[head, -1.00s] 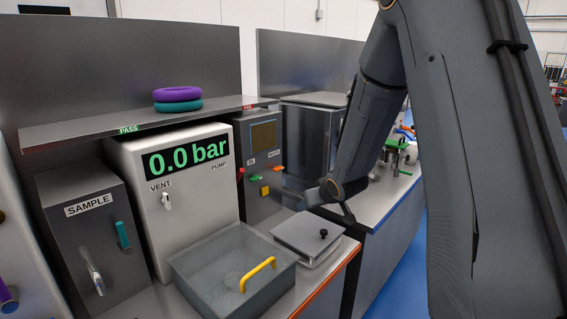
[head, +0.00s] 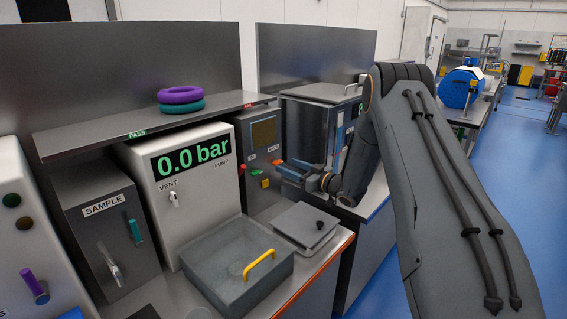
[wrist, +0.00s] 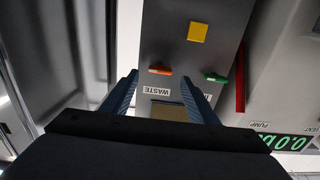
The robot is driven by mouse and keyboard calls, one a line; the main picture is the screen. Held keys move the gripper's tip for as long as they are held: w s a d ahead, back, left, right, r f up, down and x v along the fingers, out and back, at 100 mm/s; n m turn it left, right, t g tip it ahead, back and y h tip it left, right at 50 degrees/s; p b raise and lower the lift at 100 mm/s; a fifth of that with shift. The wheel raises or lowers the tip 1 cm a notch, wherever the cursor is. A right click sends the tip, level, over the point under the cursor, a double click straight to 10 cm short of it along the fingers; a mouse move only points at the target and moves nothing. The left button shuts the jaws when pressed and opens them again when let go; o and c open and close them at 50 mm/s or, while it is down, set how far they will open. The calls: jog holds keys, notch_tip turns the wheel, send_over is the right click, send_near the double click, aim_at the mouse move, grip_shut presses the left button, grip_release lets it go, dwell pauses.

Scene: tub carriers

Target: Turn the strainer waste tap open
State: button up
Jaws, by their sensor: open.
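The strainer is a grey upright box (head: 240,131) with a dark panel and two small taps on its front. The waste tap has an orange handle (wrist: 160,70) beside the WASTE label (wrist: 157,90), and it lies crosswise in the wrist view. A green tap handle (wrist: 215,77) sits to its right there, also roughly crosswise. My gripper (wrist: 160,88) is open and empty. Its fingers point at the strainer front, one on each side of the WASTE label, with the orange handle just beyond the tips. I cannot tell the exact gap to the handle.
A yellow square (wrist: 198,32) is on the strainer front. A red bar (wrist: 240,80) is beside it. A shelf (head: 120,130) hangs above.

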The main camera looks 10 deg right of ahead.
aim_at(280, 162)
jog(key=shift+p+x, duration=0.45)
jog(key=shift+x, duration=1.35)
jog(key=c, duration=1)
jog(key=shift+c, duration=0.2)
